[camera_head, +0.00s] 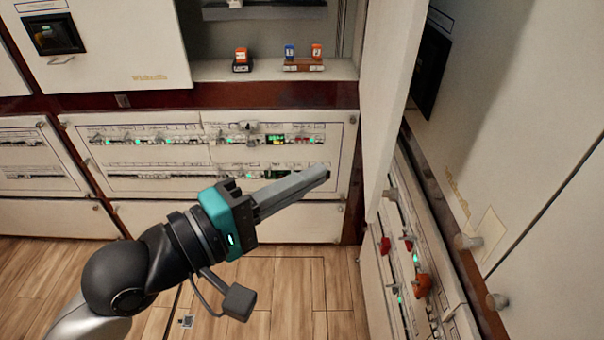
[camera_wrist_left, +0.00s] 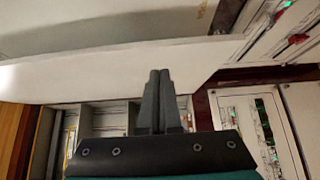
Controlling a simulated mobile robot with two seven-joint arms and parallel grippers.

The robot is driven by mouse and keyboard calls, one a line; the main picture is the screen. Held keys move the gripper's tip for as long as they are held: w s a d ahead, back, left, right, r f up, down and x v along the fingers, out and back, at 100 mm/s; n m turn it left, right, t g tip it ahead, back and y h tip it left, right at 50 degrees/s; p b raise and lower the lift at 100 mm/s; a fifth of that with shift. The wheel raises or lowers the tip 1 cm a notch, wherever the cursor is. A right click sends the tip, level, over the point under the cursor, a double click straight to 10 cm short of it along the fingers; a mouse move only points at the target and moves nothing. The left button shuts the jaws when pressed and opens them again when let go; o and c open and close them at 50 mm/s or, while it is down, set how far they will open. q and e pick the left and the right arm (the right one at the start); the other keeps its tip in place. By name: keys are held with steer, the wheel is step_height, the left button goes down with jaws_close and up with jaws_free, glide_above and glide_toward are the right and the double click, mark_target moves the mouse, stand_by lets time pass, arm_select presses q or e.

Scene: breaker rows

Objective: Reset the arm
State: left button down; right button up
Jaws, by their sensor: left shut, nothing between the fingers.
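My left gripper (camera_head: 322,174) reaches in from the lower left in the head view, with a teal body and long grey fingers pointing right and slightly up. Its fingers are together and hold nothing. In the left wrist view the fingertips (camera_wrist_left: 160,74) also lie side by side, with a pale panel edge behind them. The gripper appears in front of the lower breaker rows (camera_head: 200,150) in the head view; I cannot tell its exact distance from them. My right gripper is not in view.
A pale open door (camera_head: 385,90) stands right of the gripper. Beyond it, a side cabinet carries red-orange handles (camera_head: 421,285) and round knobs. Small orange and blue devices (camera_head: 303,53) sit on a shelf at the back.

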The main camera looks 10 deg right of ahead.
arm_select(q)
steer(key=w+a+f+n+t+y, duration=0.1)
steer(key=w+a+f+n+t, duration=0.15)
steer(key=w+f+n, duration=0.55)
steer(key=w+a+f+n+t+y, duration=0.1)
steer(key=a+f+n, duration=0.35)
steer(key=n, duration=0.75)
steer(key=a+f+n+t+y, duration=0.1)
steer(key=a+f+n+y, duration=0.3)
steer(key=f+n, duration=0.65)
steer(key=a+f+n+y, duration=0.45)
steer(key=f+n, duration=0.45)
steer(key=f, duration=0.3)
steer(key=s+a+f+n+g+y, duration=0.2)
steer(key=s+a+f+n, duration=0.2)
steer(key=s+f+n, duration=0.4)
steer(key=s+a+f+n+g+y, duration=0.2)
steer(key=s+a+f+n+g, duration=0.25)
steer(key=f, duration=0.65)
steer(key=s+f+n+g, duration=0.2)
steer(key=s+f+n, duration=0.3)
steer(key=s, duration=0.8)
steer(key=s+a+f+n+g+y, duration=0.1)
steer(key=s+f+n+g, duration=0.2)
steer(key=s+n, duration=0.4)
steer(key=s+f, duration=0.1)
steer(key=s, duration=0.5)
steer(key=shift+s+a+f, duration=0.25)
steer(key=shift+s+f, duration=0.1)
